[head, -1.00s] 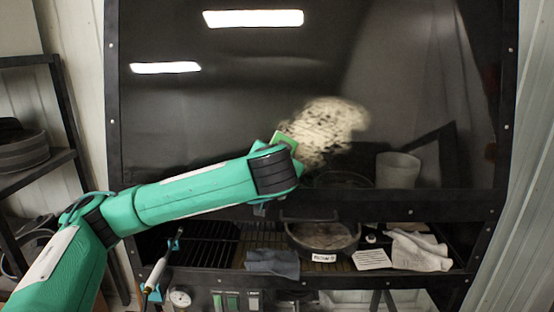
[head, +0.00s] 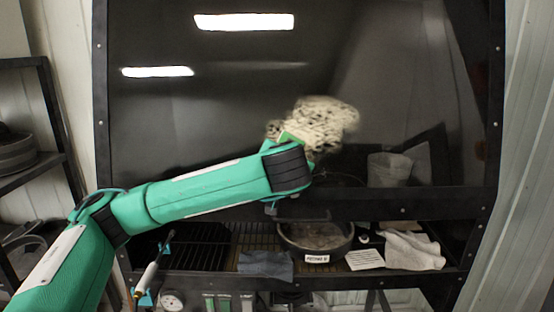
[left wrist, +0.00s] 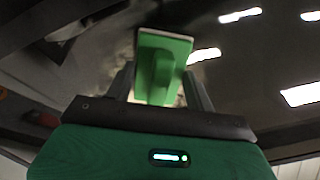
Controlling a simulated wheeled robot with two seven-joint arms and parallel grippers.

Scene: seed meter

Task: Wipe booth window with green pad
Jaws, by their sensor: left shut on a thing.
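The booth window (head: 200,110) is a large dark glass pane in a black frame. A pale, speckled smear (head: 325,118) lies on it right of centre. The green pad (left wrist: 164,62) is held by its raised grip between the fingers of my left gripper (left wrist: 162,90) in the left wrist view. In the head view only a small corner of the pad (head: 290,137) shows above my left wrist, at the lower left of the smear. My wrist hides the rest, and I cannot tell whether the pad touches the glass. My right gripper is out of view.
Below the window, a ledge holds a round dark pan (head: 316,238), a grey cloth (head: 265,265), a white cloth (head: 413,250) and a paper card (head: 365,259). A translucent cup (head: 389,169) shows at the window's lower right. A black shelf (head: 50,100) stands at left.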

